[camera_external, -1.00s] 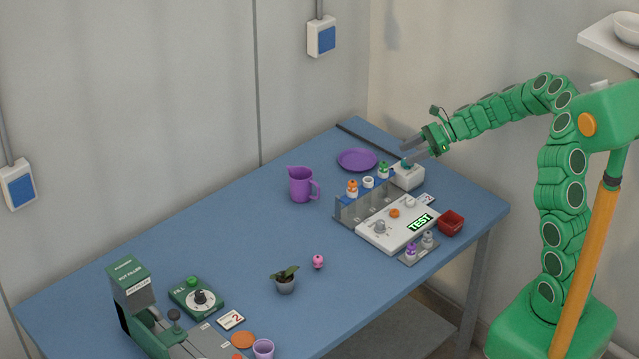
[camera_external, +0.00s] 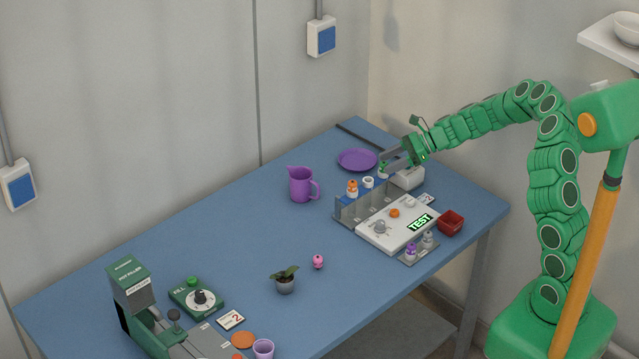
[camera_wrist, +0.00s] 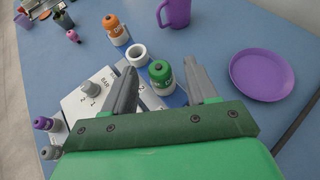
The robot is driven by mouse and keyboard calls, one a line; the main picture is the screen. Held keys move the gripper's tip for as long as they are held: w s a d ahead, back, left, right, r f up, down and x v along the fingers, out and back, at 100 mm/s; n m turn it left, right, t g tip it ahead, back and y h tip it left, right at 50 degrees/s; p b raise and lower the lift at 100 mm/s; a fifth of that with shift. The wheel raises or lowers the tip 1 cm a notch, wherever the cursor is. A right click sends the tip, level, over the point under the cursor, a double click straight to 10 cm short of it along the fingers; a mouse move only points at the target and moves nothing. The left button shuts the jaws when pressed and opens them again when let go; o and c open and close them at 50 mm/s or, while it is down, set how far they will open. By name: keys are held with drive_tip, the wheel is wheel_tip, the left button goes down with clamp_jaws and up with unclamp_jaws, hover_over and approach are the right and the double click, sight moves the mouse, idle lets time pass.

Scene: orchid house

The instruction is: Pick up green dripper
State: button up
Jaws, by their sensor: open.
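The green dripper (camera_wrist: 161,74) is a small bottle with a green cap and a white and green body. In the wrist view it stands upright between the two open fingers of my gripper (camera_wrist: 163,88), apart from both as far as I can tell. In the external view the green dripper (camera_external: 383,170) is at the right end of the bottle row, partly hidden by my gripper (camera_external: 391,162). A white, empty-looking ring holder (camera_wrist: 136,55) and an orange dripper (camera_wrist: 115,29) stand beside it in the same row.
A purple plate (camera_external: 357,160) and a purple jug (camera_external: 301,185) lie behind the row. The white test board (camera_external: 398,238), a red box (camera_external: 451,222) and purple and grey bottles (camera_external: 411,250) are in front. The middle of the blue table is mostly clear.

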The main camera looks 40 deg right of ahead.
drive_tip(key=shift+w+a+f, duration=0.2)
drive_tip(key=shift+a, duration=0.15)
clamp_jaws()
idle(0.3)
wheel_tip(320, 180, up, 4)
drive_tip(key=shift+s+f, duration=0.1)
drive_tip(key=shift+s, duration=0.05)
drive_tip(key=s+r, duration=0.9)
drive_tip(key=s, duration=0.4)
drive_tip(key=shift+s+a+r, duration=0.15)
drive_tip(key=shift+s+a, duration=0.2)
